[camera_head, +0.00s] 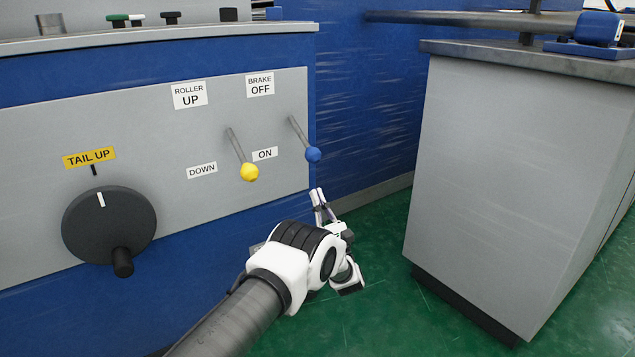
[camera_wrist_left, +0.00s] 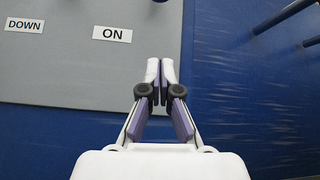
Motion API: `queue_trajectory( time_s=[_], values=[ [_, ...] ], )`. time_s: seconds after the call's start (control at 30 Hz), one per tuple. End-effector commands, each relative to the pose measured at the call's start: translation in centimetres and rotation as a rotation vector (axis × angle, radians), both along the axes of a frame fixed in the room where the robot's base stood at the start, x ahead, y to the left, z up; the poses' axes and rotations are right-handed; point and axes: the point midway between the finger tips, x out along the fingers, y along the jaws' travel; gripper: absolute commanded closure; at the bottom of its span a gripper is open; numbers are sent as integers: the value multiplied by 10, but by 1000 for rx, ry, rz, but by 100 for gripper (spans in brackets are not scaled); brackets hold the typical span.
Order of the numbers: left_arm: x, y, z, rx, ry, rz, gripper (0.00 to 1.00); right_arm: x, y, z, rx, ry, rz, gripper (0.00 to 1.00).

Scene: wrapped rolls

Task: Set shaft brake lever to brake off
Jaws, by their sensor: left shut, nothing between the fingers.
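The shaft brake lever has a thin metal stem and a blue ball knob (camera_head: 313,154). It slants down to the right from the grey panel, with its knob at the height of the ON label (camera_head: 264,153) and below the BRAKE OFF label (camera_head: 260,85). My left gripper (camera_head: 319,193) is just below the knob, apart from it in the picture, with its fingers pointing up. In the left wrist view the fingertips (camera_wrist_left: 161,66) are together and empty, below and right of the ON label (camera_wrist_left: 112,33). The knob cannot be made out there. My right gripper is not in view.
The roller lever with a yellow knob (camera_head: 249,172) stands left of the brake lever. A black rotary knob (camera_head: 108,225) is farther left. A grey cabinet (camera_head: 510,180) stands to the right, with green floor (camera_head: 385,250) between. A blue wall (camera_head: 365,95) lies behind.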

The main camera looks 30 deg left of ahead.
Motion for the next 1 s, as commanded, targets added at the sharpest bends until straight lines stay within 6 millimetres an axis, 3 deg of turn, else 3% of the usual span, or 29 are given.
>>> queue_trajectory(
  time_s=[0.47, 0.53, 0.7, 1.0],
  values=[
    [27, 58, 67, 0, -2, 2, 100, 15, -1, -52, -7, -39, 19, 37],
    [20, 41, 71, 0, 1, -2, 100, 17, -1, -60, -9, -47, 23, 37],
    [10, 26, 80, -1, 3, -1, 100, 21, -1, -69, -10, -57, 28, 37],
    [8, 23, 84, -1, 3, 1, 100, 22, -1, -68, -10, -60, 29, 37]
  ],
)
